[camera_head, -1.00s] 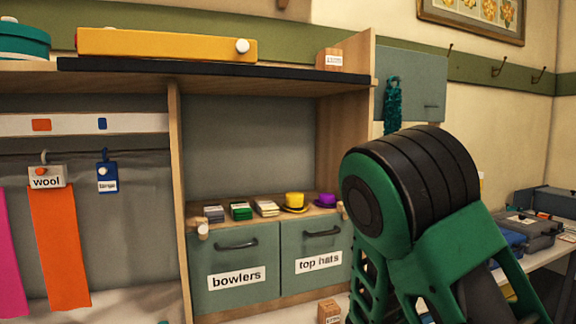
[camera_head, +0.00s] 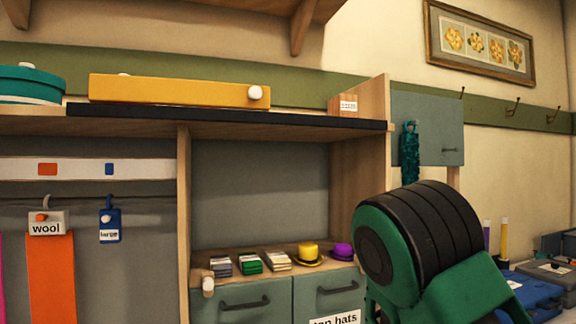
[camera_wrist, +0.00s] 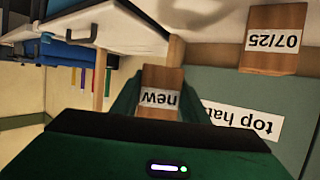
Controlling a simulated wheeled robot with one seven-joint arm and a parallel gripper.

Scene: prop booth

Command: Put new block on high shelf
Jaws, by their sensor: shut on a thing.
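In the wrist view, which is upside down, my gripper (camera_wrist: 160,100) is shut on a wooden block (camera_wrist: 163,78) with a white label reading "new". Its green fingers sit on both sides of the block. In the head view my gripper and this block are out of sight. A high wooden shelf (camera_head: 190,8) on brackets shows at the top edge of the head view; its upper face is hidden.
A yellow case (camera_head: 180,91) and a teal round box (camera_head: 30,85) stand on the cabinet top. Small hats and stacks line the lower ledge above drawers. Another block (camera_wrist: 273,50) labelled "07/25" shows near the "top hats" drawer label. A picture frame (camera_head: 480,42) hangs at right.

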